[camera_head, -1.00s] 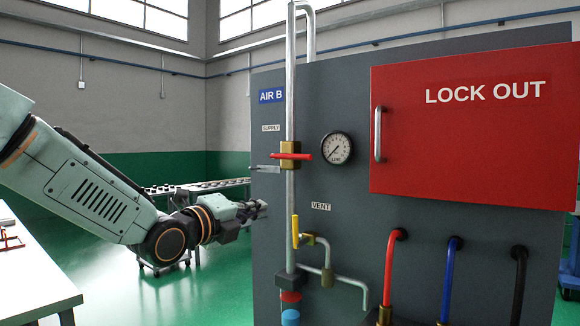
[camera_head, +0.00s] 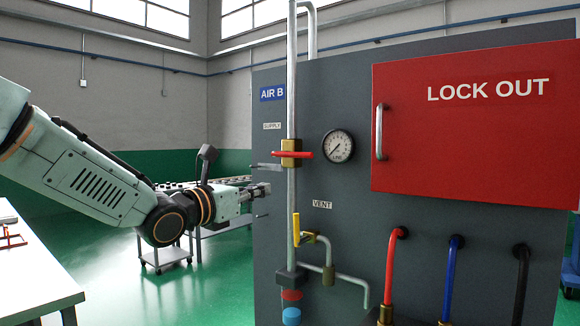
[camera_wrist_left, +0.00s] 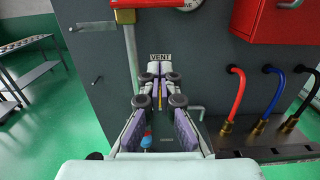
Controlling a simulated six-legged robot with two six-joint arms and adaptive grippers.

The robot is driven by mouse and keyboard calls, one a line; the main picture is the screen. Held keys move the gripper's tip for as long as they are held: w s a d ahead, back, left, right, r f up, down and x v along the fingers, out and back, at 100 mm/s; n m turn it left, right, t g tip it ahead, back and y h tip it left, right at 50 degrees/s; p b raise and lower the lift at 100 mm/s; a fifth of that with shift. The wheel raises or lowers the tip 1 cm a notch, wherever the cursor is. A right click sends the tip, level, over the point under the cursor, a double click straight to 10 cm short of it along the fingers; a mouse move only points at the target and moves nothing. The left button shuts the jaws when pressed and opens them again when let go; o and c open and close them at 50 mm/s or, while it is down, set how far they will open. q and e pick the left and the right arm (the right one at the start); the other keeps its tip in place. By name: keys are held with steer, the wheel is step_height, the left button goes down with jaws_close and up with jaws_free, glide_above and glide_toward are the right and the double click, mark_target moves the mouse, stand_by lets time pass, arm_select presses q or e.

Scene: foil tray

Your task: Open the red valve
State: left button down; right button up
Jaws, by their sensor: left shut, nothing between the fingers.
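The red valve handle (camera_head: 300,155) is a bar lying crosswise on a brass body (camera_head: 291,146) on the vertical grey pipe (camera_head: 291,90), near the SUPPLY label. In the wrist view the red handle (camera_wrist_left: 142,3) is cut by the top edge. My left gripper (camera_head: 266,190) is shut and empty, below and left of the red handle and apart from it. In the wrist view its fingers (camera_wrist_left: 161,62) point forward at the panel, just below the VENT label. My right gripper is not in view.
A yellow handle (camera_head: 296,230) stands upright on the pipe below. A gauge (camera_head: 338,146) and a red LOCK OUT box (camera_head: 470,150) with a metal handle are on the grey panel (camera_head: 340,250). A white table (camera_head: 30,280) is at the left, and a cart (camera_head: 165,255) stands behind my arm.

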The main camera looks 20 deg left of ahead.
mark_target(291, 155)
arm_select(q)
steer(key=w+d+r+p, duration=0.3)
steer(key=w+r, duration=0.1)
steer(key=w, duration=0.6)
steer(key=shift+d+r+p, duration=0.3)
steer(key=shift+d+p, duration=0.05)
steer(key=shift+d, duration=0.05)
steer(key=shift+w+f, duration=0.1)
steer(key=shift+r+n, duration=0.3)
steer(key=shift+n, duration=0.1)
